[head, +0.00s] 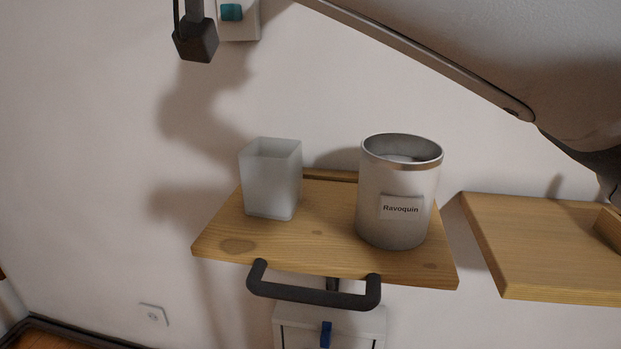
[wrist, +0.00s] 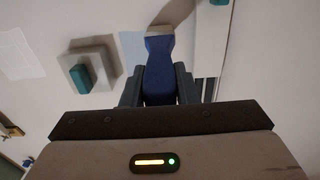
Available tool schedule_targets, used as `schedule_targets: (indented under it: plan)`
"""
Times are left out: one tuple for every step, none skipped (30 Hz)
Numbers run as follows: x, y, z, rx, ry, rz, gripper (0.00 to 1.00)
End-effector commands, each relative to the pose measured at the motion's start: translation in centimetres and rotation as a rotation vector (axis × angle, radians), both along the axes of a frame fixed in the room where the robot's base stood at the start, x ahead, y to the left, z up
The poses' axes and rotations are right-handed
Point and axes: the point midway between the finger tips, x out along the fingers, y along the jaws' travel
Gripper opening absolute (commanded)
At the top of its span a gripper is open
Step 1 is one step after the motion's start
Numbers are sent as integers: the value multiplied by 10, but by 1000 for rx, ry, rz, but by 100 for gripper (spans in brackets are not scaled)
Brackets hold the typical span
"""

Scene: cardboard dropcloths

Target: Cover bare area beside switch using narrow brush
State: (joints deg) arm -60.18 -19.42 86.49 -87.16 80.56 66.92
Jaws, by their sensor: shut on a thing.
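My gripper (wrist: 160,85) is shut on a blue brush (wrist: 159,62), seen in the wrist view pointing towards the wall. A pale blue-grey patch (wrist: 131,45) shows on the wall between switch and brush, partly hidden by the brush. In the head view the switch (head: 232,12) is at the top edge. A metal can labelled Ravoquin (head: 397,180) stands upright on a wooden shelf (head: 320,245), with something pale inside.
A frosted square cup (head: 270,180) stands left of the can. A second wooden shelf (head: 545,245) is at right.

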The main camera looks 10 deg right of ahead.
Motion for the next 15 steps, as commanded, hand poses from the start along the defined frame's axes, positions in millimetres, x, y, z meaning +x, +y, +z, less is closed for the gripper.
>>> schedule_targets:
  plan:
    - [0, 0, 9, 1, -1, 0, 1]
    - [0, 0, 13, 1, -1, 0, 1]
    - [0, 0, 19, 1, -1, 0, 1]
    - [0, 0, 24, 1, -1, 0, 1]
    - [-1, 0, 29, 0, -2, 0, 2]
    - [-1, 0, 35, 1, -1, 0, 1]
    - [-1, 0, 40, 1, -1, 0, 1]
    - [-1, 0, 44, 1, -1, 0, 1]
    - [-1, 0, 50, 1, -1, 0, 1]
    - [-1, 0, 55, 1, -1, 0, 1]
    - [-1, 0, 59, 1, -1, 0, 1]
    - [-1, 0, 65, 0, -1, 0, 1]
    - [-1, 1, 69, 0, -1, 0, 1]
    - [-1, 1, 73, 0, -1, 0, 1]
    - [-1, 0, 76, 1, -1, 0, 1]
